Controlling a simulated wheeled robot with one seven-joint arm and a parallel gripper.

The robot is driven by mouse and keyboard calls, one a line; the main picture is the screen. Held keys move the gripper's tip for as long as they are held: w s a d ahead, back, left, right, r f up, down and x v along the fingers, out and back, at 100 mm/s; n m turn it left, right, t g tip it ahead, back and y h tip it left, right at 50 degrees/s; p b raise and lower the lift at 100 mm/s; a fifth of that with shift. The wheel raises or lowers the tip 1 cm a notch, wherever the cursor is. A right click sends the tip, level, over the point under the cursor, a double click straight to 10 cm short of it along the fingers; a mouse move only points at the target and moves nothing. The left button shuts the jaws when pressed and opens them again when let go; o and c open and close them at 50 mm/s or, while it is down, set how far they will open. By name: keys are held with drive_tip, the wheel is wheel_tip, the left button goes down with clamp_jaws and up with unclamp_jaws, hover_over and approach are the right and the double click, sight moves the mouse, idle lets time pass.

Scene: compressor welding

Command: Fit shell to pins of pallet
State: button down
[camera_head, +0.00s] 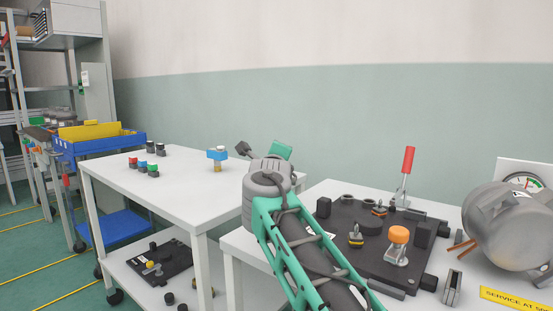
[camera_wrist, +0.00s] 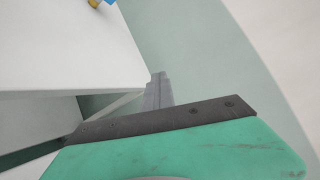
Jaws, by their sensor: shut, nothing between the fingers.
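A grey rounded metal tank (camera_head: 512,228), which looks like the shell, stands at the right edge of the right table, partly cut off by the picture. A dark pallet-like plate (camera_head: 345,222) with blocks, clamps and an orange-topped knob (camera_head: 398,235) lies on the same table, left of the tank. Which parts are its pins I cannot tell. My arm partly covers its left side. My gripper (camera_wrist: 157,88) is shut and empty in the wrist view. It is raised near the gap between the two tables, apart from tank and plate.
A blue bin (camera_head: 100,143) stands farther left.

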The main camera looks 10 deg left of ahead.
drive_tip(key=shift+f, duration=1.25)
idle(0.3)
drive_tip(key=c, duration=1.7)
unclamp_jaws()
drive_tip(key=s+d+p, duration=0.1)
drive_tip(key=s, duration=0.6)
drive_tip(key=shift+s+r, duration=0.35)
drive_tip(key=shift+r, duration=0.05)
